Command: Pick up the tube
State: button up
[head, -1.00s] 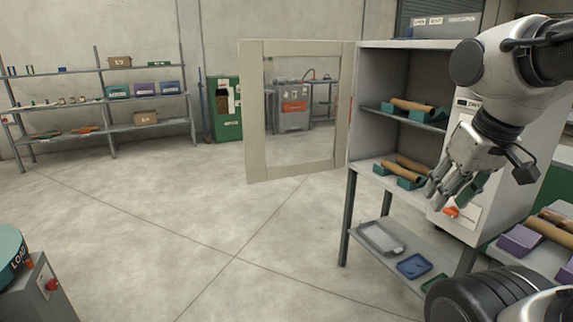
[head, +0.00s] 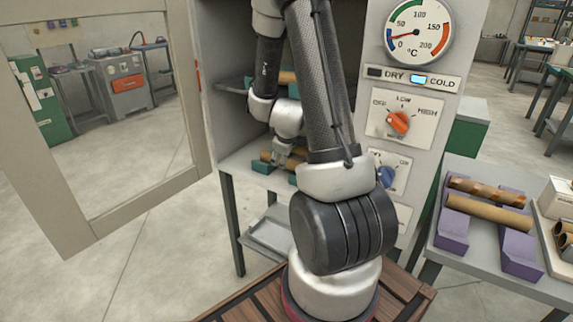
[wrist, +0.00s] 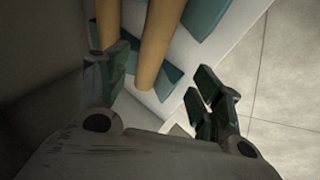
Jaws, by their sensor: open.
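My gripper (head: 284,162) is inside the open cabinet at its lower shelf, partly hidden by my arm in the head view. In the wrist view (wrist: 160,82) its fingers are spread wide. A tan tube (wrist: 162,40) lies across teal cradles (wrist: 207,18) between the finger lines. A second tan tube (wrist: 107,22) lies beside it, behind the left finger. No contact with either tube is clear. In the head view, a lower-shelf tube (head: 267,156) shows next to my gripper. Another tube (head: 287,77) lies on the upper shelf, partly covered by my arm.
The cabinet door (head: 100,222) stands open at left. The control panel (head: 403,118) is close right of my arm, with COLD lit. A side table (head: 480,273) holds two tubes on purple cradles (head: 453,231). A grey tray (head: 272,236) lies below the shelf.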

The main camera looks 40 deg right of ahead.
aim_at(287, 163)
jog(key=x, duration=0.4)
jog(key=d+x, duration=0.1)
jog(key=x, duration=0.3)
jog(key=shift+d+f, duration=0.15)
jog(key=shift+d, duration=0.1)
jog(key=c, duration=1.1)
